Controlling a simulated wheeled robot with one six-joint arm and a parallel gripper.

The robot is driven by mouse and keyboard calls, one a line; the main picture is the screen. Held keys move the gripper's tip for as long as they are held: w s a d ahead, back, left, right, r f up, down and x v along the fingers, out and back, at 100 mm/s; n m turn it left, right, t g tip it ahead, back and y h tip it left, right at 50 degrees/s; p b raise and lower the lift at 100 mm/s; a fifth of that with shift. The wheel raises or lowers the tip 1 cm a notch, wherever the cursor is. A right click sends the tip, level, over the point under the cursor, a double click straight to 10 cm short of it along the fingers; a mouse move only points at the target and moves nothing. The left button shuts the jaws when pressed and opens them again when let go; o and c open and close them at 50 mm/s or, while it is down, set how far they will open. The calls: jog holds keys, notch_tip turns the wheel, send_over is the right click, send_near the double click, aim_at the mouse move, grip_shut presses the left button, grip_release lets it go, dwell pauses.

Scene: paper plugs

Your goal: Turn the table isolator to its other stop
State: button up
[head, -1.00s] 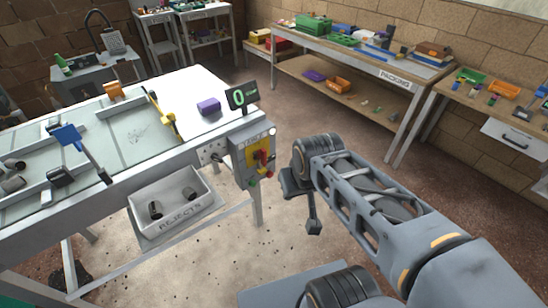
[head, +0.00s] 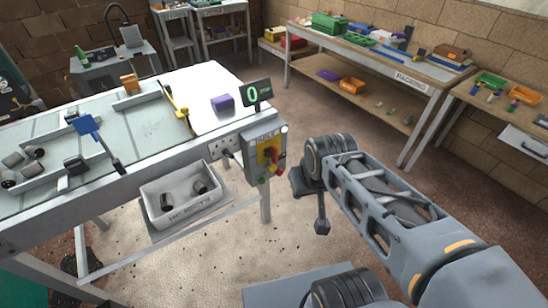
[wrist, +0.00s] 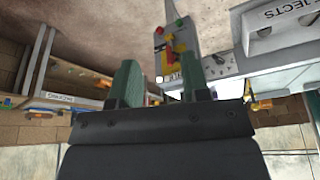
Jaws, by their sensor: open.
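The table isolator is a red handle (head: 277,166) on a yellow plate (head: 265,154), on the front of a grey box (head: 251,171) at the table's right corner. The handle looks slanted in the head view; its exact angle is hard to tell. In the wrist view the box (wrist: 182,38) appears upside down beyond the fingers, with the red handle (wrist: 169,38) small. My gripper (wrist: 160,82) is open and empty, its two green fingers apart, with the box showing between and beyond them. It is clear of the handle.
A grey rejects tray (head: 183,217) with dark cylinders hangs below the table edge, left of the box. A socket panel (head: 222,146) and a display reading 0 (head: 256,93) are near the box. The packing bench (head: 412,80) stands at the back right. Floor is open between.

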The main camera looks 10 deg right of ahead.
jog(key=shift+o, duration=0.2)
jog(key=w+d+f+m+g+b, duration=0.15)
jog(key=d+f+b, duration=0.25)
jog(key=f+b, duration=0.75)
jog(key=w+d+f+t+h+b, duration=0.1)
jog(key=w+d+f+t+b, duration=0.15)
jog(key=w+d+f, duration=0.4)
jog(key=w+d+f+t+h+b, duration=0.1)
jog(key=w+d+f+h+b, duration=0.2)
jog(key=f, duration=0.6)
jog(key=n+t+y+b, duration=0.5)
jog(key=n+t+y, duration=0.1)
jog(key=t+y, duration=0.5)
send_near(276, 152)
jog(key=x, duration=1)
jog(key=shift+w+f+b, duration=0.1)
jog(key=shift+w+b, duration=0.05)
jog(key=shift+b, duration=0.15)
jog(key=shift+c, duration=0.3)
jog(key=c, duration=0.7)
